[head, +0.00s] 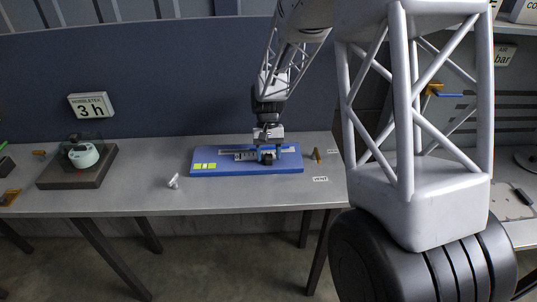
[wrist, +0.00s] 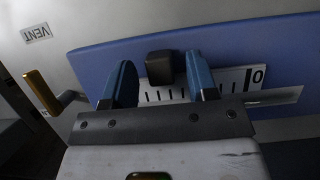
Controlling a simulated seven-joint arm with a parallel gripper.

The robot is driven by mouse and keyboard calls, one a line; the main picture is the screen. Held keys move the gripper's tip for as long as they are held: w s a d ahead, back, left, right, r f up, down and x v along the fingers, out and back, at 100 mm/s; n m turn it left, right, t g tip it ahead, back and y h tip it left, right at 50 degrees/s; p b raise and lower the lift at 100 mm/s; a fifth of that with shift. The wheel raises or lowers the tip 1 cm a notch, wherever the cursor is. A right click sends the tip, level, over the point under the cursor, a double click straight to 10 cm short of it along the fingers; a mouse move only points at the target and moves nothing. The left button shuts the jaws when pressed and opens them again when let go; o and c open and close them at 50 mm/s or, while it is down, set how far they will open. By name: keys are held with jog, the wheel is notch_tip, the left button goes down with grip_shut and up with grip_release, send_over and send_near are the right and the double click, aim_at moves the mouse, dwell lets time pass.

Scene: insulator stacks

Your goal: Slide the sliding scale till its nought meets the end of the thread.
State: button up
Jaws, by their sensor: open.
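The sliding scale (wrist: 228,80) is a white strip with black ticks and a 0 at its right end in the wrist view. It lies on a blue board (wrist: 110,58), also seen in the head view (head: 218,171). A black block-like knob (wrist: 160,68) stands at the scale. My gripper (wrist: 160,62) is open, its two blue fingers on either side of the knob, with a gap on the left; I cannot tell whether the right finger touches. A thin pale strip (wrist: 284,96) runs past the 0. I cannot make out the thread's end. In the head view my gripper (head: 268,150) is over the board's right part.
A yellow-handled lever (wrist: 43,92) and a VENT label (wrist: 36,33) are beside the board. On the grey table (head: 130,198), a small pale fitting (head: 173,181) lies left of the board. A dark base with a domed device (head: 83,154) stands farther left.

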grip_shut()
jog(key=shift+d, duration=1.6)
grip_release()
jog(key=shift+r, duration=0.15)
jog(key=v, duration=0.7)
jog(key=shift+w+r, duration=0.2)
